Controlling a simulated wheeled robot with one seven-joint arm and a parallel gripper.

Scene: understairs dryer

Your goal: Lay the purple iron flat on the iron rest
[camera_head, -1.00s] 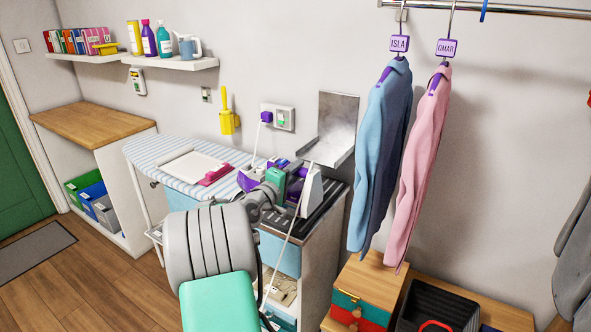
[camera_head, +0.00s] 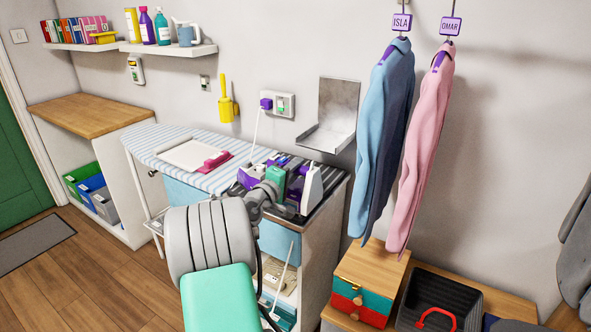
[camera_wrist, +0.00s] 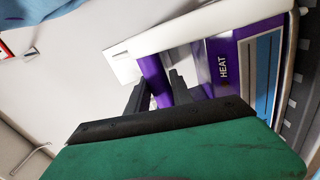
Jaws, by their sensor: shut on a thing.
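The purple iron (camera_head: 313,188), white with purple parts, is held near the right end of the cabinet top. In the wrist view my gripper (camera_wrist: 158,92) is closed around its purple handle (camera_wrist: 152,72). A black ribbed surface (camera_head: 328,183), which looks like the iron rest, lies under and beside the iron. I cannot tell whether they touch.
A metal bracket shelf (camera_head: 328,138) juts from the wall above the cabinet. Blue (camera_head: 383,130) and pink (camera_head: 420,150) garments hang to the right. A white cord hangs from the purple plug (camera_head: 266,104).

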